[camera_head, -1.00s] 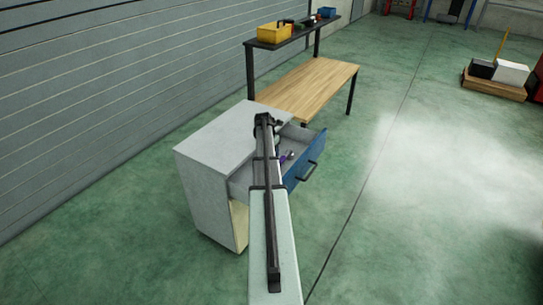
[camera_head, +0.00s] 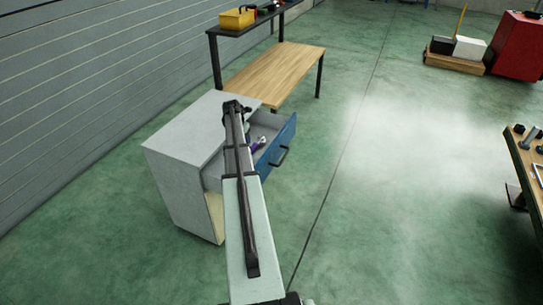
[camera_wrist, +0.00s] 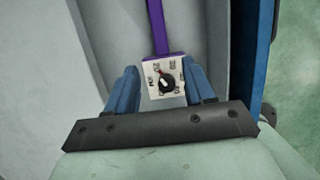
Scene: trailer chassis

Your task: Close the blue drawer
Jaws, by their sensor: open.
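The blue drawer (camera_head: 276,148) stands open on the right side of a grey cabinet (camera_head: 190,135). Its blue front has a dark handle (camera_head: 279,157). A purple item lies inside the drawer (camera_head: 256,144). My arm reaches over the cabinet and hides part of the drawer; my gripper's fingers cannot be made out there. In the wrist view my gripper (camera_wrist: 161,88) is open, its blue fingers apart over the drawer's grey inside. The drawer front is to the right.
A wooden workbench (camera_head: 275,72) with a shelf and a yellow bin (camera_head: 237,18) stands behind the cabinet. Another bench with tools (camera_head: 525,160) is at the right edge. A red cabinet (camera_head: 518,47) and boxes are at the back right. The green floor right of the drawer is clear.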

